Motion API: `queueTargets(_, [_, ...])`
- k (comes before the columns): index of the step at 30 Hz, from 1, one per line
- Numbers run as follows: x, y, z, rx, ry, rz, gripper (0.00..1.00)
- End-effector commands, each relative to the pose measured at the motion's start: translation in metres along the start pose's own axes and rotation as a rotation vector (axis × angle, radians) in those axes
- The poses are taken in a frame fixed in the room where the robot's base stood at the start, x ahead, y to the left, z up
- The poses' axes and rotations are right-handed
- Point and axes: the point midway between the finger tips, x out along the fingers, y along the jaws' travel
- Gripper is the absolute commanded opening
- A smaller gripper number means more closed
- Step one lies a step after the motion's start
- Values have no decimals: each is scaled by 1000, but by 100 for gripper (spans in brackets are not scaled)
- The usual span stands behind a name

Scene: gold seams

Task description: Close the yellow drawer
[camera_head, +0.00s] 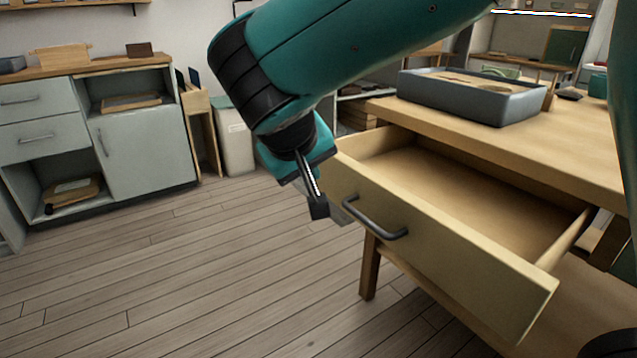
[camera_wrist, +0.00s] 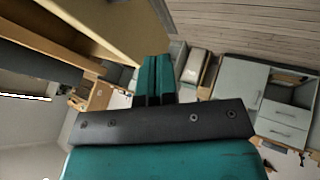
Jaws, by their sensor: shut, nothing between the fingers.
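The yellow drawer (camera_head: 450,245) is pulled well out of the wooden table (camera_head: 580,145) at the right in the head view. It looks empty inside, and its dark bar handle (camera_head: 375,217) is on the front panel. My gripper (camera_head: 319,208) is shut and empty, pointing down just left of the drawer front, near its left end and the handle. I cannot tell whether it touches the panel. In the wrist view, the closed fingers (camera_wrist: 156,78) show at the middle, with a pale yellow panel (camera_wrist: 120,25), likely the drawer, at upper left.
A grey tray (camera_head: 470,98) stands on the tabletop. Grey cabinets (camera_head: 145,145) line the left wall, and a pale bin (camera_head: 233,145) stands behind my arm. The plank floor (camera_head: 190,270) left of the drawer is clear. A table leg (camera_head: 369,268) is below the drawer.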

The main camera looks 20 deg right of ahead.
Motion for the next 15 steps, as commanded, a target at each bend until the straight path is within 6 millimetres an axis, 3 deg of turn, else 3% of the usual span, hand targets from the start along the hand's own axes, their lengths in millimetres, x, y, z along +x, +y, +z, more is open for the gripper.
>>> queueTargets(9, [72,-1,3,2,-4,2,0])
queueTargets(12, [90,1,2,2,-3,0,0])
queueTargets(15, [94,18,2,5,-1,0,0])
